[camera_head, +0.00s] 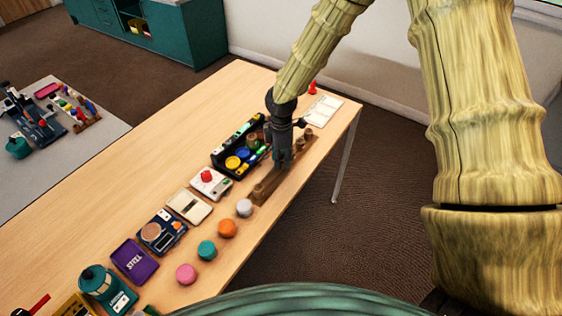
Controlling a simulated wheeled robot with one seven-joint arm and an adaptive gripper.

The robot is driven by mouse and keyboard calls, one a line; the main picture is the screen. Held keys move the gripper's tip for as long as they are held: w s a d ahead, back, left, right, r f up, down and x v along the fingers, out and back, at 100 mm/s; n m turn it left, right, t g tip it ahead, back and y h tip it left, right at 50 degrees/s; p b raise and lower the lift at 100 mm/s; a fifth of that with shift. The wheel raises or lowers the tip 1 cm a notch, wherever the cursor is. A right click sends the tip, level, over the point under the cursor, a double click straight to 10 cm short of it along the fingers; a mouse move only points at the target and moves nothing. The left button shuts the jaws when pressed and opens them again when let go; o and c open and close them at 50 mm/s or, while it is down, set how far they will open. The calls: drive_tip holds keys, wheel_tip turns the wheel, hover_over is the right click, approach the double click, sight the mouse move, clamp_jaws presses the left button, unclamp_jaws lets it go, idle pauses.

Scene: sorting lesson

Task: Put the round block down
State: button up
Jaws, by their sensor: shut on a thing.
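My gripper (284,162) points down over a long brown wooden block board (270,185) near the table's right edge. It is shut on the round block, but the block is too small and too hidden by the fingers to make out. I cannot tell whether the block touches the board. Small brown round pieces stand on the board, one at its near end (259,190) and others at its far end (308,134).
A black tray (217,160) with coloured pieces lies just left of my gripper. Grey (244,208), orange (227,229), teal (207,250) and pink (186,274) round pieces line the near edge. A white sheet (325,109) and small red figure (312,87) are beyond.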

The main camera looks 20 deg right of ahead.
drive_tip(key=shift+f, duration=1.15)
drive_tip(key=shift+f, duration=0.15)
drive_tip(key=o, duration=0.5)
wheel_tip(320, 180, up, 12)
drive_tip(key=shift+r+b, duration=0.15)
drive_tip(key=shift+b, duration=0.5)
